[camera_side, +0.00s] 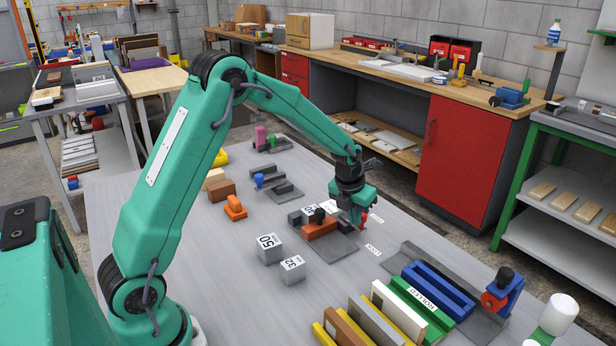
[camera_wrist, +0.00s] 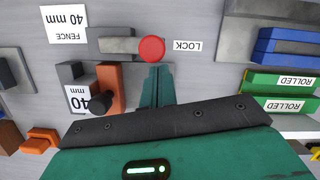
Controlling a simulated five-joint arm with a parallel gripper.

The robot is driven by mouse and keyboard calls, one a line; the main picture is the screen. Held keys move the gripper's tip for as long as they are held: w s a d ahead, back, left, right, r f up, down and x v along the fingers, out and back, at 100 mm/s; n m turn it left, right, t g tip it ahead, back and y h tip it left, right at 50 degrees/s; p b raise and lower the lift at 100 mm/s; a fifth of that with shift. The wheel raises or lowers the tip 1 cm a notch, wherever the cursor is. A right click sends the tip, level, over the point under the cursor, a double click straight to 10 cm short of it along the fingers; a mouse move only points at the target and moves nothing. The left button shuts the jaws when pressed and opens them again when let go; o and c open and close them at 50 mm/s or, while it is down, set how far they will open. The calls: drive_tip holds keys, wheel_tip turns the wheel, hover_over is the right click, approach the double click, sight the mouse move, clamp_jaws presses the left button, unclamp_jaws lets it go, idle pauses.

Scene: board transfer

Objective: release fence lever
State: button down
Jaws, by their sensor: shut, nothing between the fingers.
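The fence lever shows as a round red knob (camera_wrist: 151,49) in the wrist view, at the right end of a short grey bar (camera_wrist: 112,45), beside a LOCK label (camera_wrist: 188,45). In the side view a small red part (camera_side: 364,216) shows just by my fingertips. My gripper (camera_side: 360,222) points down over the fence plate. In the wrist view my fingers (camera_wrist: 157,72) are together and empty, their tips right at the knob's near edge. I cannot tell whether they touch it. An orange block with a black knob (camera_wrist: 107,80) stands left of the fingers, next to a 40 mm block (camera_wrist: 79,97).
Blocks marked 50 (camera_side: 269,248) and 32 (camera_side: 292,270) stand on the grey table (camera_side: 225,300). A blue channel (camera_side: 438,288), a green ROLLED bar (camera_side: 418,308) and a blue-and-orange clamp (camera_side: 502,292) lie at the right.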

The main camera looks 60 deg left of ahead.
drive_tip(key=shift+w+d+n, duration=0.25)
drive_tip(key=shift+w+n, duration=0.35)
drive_tip(key=shift+n, duration=0.1)
idle(0.4)
drive_tip(key=shift+w+d, duration=0.1)
drive_tip(key=shift+w, duration=1.95)
drive_tip(key=shift+w+a, duration=0.2)
drive_tip(key=shift+w, duration=0.3)
drive_tip(key=shift+w+a, duration=0.2)
drive_tip(key=shift+w, duration=0.3)
drive_tip(key=shift+w+a, duration=0.7)
drive_tip(key=shift+w, duration=0.3)
drive_tip(key=shift+w+a+n, duration=0.4)
drive_tip(key=shift+a+n, duration=0.05)
drive_tip(key=shift+n, duration=0.25)
drive_tip(key=shift+d, duration=0.1)
